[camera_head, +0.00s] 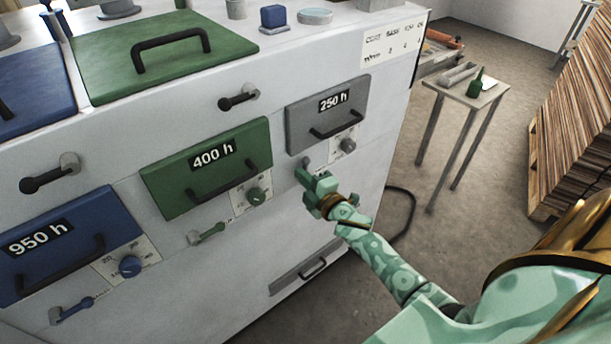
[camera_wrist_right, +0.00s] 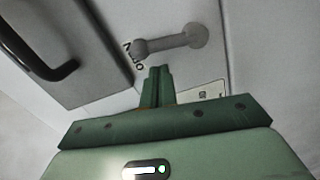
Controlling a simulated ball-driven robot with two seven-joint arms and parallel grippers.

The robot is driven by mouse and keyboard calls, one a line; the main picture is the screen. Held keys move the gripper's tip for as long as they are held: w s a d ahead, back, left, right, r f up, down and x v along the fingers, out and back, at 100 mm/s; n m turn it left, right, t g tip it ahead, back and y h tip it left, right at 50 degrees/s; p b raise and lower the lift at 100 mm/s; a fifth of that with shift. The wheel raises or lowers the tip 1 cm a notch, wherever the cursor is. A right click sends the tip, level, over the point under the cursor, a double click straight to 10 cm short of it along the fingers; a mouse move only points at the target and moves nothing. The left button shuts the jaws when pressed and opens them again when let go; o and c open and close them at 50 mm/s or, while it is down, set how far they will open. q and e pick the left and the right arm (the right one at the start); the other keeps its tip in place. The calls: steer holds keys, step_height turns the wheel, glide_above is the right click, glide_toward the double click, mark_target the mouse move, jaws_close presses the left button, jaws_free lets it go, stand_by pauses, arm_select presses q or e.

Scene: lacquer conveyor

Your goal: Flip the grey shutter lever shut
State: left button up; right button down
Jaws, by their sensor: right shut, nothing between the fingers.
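The grey shutter lever (camera_wrist_right: 170,42) shows in the right wrist view on the pale cabinet face. It has a round pivot (camera_wrist_right: 197,35) at right and a rounded knob end at left, beside small dark lettering. My right gripper (camera_wrist_right: 156,72) is shut and empty, its fingertips just below the knob end. I cannot tell whether they touch it. In the head view my right gripper (camera_head: 303,172) is below the grey 250 h panel (camera_head: 300,115), close to the cabinet face, and hides most of the lever. My left gripper is not in view.
A dark handle (camera_wrist_right: 60,72) projects from the grey panel near my right gripper. Left of it are the green 400 h panel (camera_head: 165,180) with a green lever (camera_head: 207,234) and the blue 950 h panel (camera_head: 110,205). A small table (camera_head: 440,88) with a green bottle stands right.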

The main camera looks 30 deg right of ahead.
steer(key=shift+w+d+f, duration=0.1)
steer(key=shift+d, duration=0.35)
steer(key=shift+d+m+p, duration=0.3)
steer(key=shift+m+p, duration=0.1)
steer(key=shift+m, duration=0.3)
steer(key=shift+w+d+r+m+p, duration=0.15)
steer(key=shift+d+m+p, duration=0.2)
steer(key=shift+m, duration=0.2)
steer(key=shift+s+d+r+m+p, duration=0.1)
steer(key=shift+d+m+p, duration=0.1)
steer(key=shift+m+p, duration=0.25)
steer(key=d+f+m, duration=0.1)
steer(key=m, duration=0.2)
steer(key=d+f+m, duration=0.1)
steer(key=d+m, duration=0.1)
steer(key=m, duration=0.2)
steer(key=d+f+m, duration=0.1)
steer(key=m, duration=0.3)
steer(key=shift+w+d+f+g+y, duration=0.2)
steer(key=shift+d+f+g+y, duration=0.05)
steer(key=shift+d+g+y, duration=0.05)
